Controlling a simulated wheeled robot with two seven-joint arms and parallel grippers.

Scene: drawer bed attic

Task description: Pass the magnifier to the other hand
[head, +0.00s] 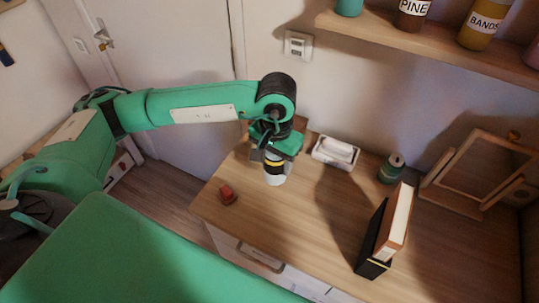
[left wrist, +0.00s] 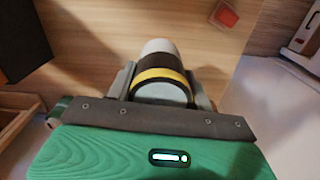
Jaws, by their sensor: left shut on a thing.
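The magnifier (head: 275,175) looks like a short cylinder with a pale end, a black band and a yellow band. My left gripper (head: 270,157) points down and is shut on it, above the left part of the wooden top. In the left wrist view the magnifier (left wrist: 160,74) sits between the two fingers of the left gripper (left wrist: 163,88), its pale end pointing away from the palm. Its near part is hidden by the gripper body. My right gripper is not in view.
On the wooden dresser top (head: 305,215) are a small red object (head: 227,194), a white tray (head: 335,152), a green jar (head: 391,168), upright books (head: 394,222) and a wooden frame (head: 465,175). A shelf (head: 430,48) with jars overhangs the back. The front middle of the top is clear.

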